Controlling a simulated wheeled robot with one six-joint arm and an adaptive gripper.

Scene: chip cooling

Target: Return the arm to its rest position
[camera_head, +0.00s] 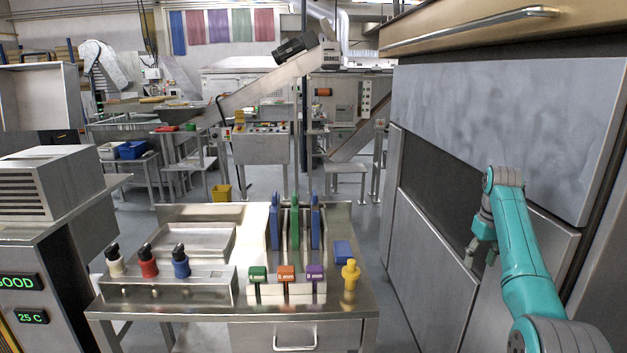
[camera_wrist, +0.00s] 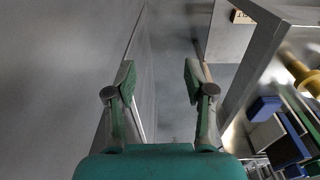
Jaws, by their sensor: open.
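My teal arm (camera_head: 526,268) rises from the lower right in the head view and bends at the top. My gripper (camera_head: 481,257) hangs from it, fingers pointing down, beside the grey cabinet panels (camera_head: 437,237) and to the right of the metal table. In the wrist view my gripper (camera_wrist: 158,78) is open, with two green-padded fingertips apart and nothing between them. Floor and a grey panel show beyond the fingertips.
A drawer handle (camera_head: 489,28) juts out above my arm. Floor is clear between table and cabinet.

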